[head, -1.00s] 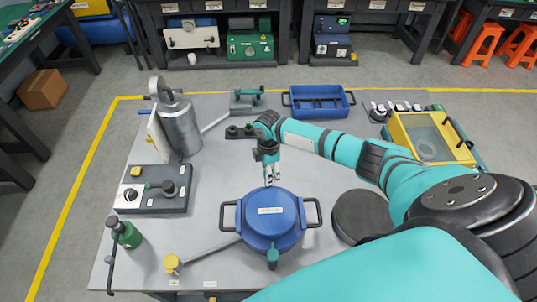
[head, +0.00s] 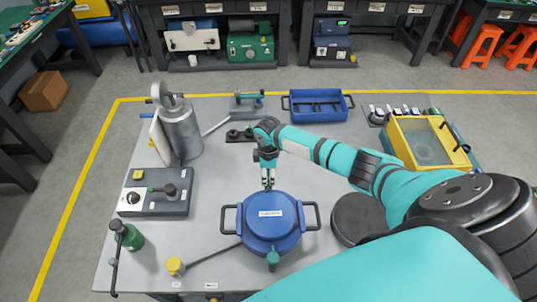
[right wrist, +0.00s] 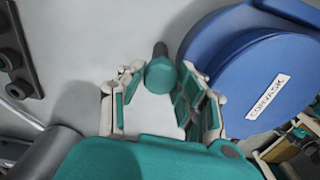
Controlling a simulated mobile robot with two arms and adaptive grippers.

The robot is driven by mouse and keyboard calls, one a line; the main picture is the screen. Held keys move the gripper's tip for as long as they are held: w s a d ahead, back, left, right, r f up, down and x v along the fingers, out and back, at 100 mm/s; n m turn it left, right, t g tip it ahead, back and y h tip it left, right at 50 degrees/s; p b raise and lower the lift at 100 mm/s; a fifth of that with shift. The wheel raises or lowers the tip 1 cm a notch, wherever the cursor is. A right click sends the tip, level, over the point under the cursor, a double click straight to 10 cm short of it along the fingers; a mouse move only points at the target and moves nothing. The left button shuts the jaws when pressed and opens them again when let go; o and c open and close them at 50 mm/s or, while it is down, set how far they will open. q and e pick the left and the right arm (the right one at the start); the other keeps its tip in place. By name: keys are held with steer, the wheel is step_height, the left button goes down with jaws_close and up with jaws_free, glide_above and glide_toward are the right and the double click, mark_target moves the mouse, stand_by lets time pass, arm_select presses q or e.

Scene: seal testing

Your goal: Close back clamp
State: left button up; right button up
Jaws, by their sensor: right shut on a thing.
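The blue round pot (head: 270,222) with a labelled lid and two dark side handles stands on the grey table; it fills the right of the right wrist view (right wrist: 255,70). A teal front clamp (head: 272,261) is on its near side. My right gripper (head: 267,186) points down at the pot's far edge. In the right wrist view the teal back clamp (right wrist: 160,74), with a dark tip, sits between the fingertips (right wrist: 158,88), beside the pot's wall. The fingers are shut on it. In the head view the gripper hides the back clamp. My left gripper is out of view.
A control box (head: 155,195) and a metal cylinder (head: 182,130) stand to the left. A dark round disc (head: 358,218) lies right of the pot. A blue tray (head: 318,105) and a yellow case (head: 424,143) stand behind. My right arm crosses above the table's right side.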

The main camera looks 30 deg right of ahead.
mark_target(268, 175)
steer(key=shift+n, duration=0.6)
steer(key=o, duration=1.1)
steer(key=shift+c, duration=0.2)
step_height(268, 175, up, 7)
steer(key=shift+r, duration=0.1)
